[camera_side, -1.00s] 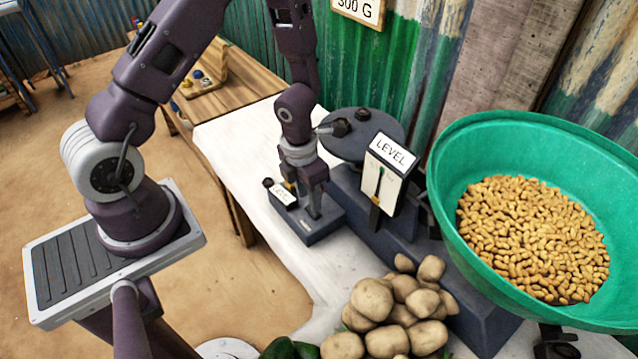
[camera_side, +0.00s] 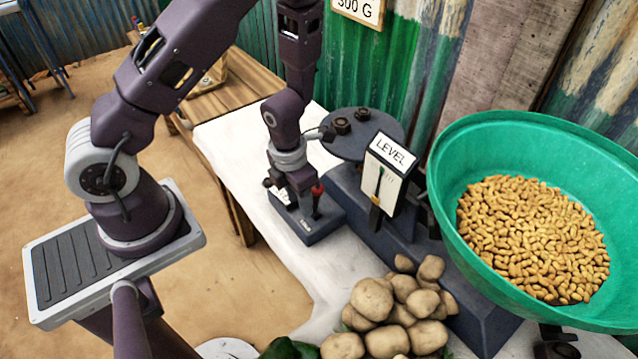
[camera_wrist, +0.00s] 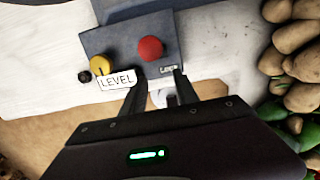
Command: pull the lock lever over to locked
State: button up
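The lock lever, with its red ball knob (camera_side: 318,188), stands on a dark grey base box (camera_side: 318,232) beside the scale. In the wrist view the red knob (camera_wrist: 150,48) shows just beyond my fingertips, and its shaft is hidden under it. A small "Lock" label (camera_wrist: 168,69) lies on the box close to the right fingertip. My gripper (camera_wrist: 160,76) is open, its two fingers apart with nothing held between them. In the side view my gripper (camera_side: 301,203) is low over the box, just left of the knob. I cannot tell whether a finger touches the lever.
A yellow knob (camera_wrist: 99,64) and a white "LEVEL" tag (camera_wrist: 117,81) sit left of the red knob. The scale's round plate (camera_side: 362,147) and level indicator (camera_side: 389,172) stand behind. Potatoes (camera_side: 392,312) and a green peanut bowl (camera_side: 450,190) are to the right.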

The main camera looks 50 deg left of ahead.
jog(key=shift+s, duration=1.05)
jog(key=shift+s, duration=0.1)
jog(key=shift+s, duration=1.15)
jog(key=shift+o, duration=0.4)
jog(key=o, duration=1.1)
